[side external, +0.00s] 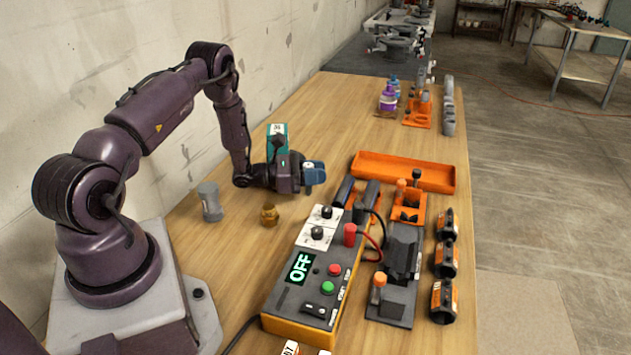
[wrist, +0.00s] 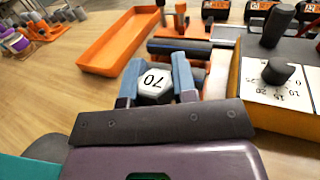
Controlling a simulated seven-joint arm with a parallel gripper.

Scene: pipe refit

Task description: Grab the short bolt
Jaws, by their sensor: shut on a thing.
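My gripper (wrist: 160,85) has blue fingers shut on a hexagonal white-and-grey bolt head marked 70, the bolt (wrist: 155,83). In the side external view my gripper (side external: 313,175) is held above the wooden table, left of the orange tray, with the pale top of the bolt (side external: 308,165) showing at the fingers. The rest of the held bolt is mostly hidden, so I cannot tell its length. A grey bolt-like piece (side external: 210,202) stands upright on the table to the left, apart from my gripper. A brass nut-like piece (side external: 269,215) sits near it.
A yellow-sided control box (side external: 312,270) reading OFF stands in front of my gripper, with red and black cables. An empty orange tray (side external: 430,175) lies to the right, also in the wrist view (wrist: 118,40). Black-and-orange fixtures (side external: 400,255) fill the right side. Bare table lies around the brass piece.

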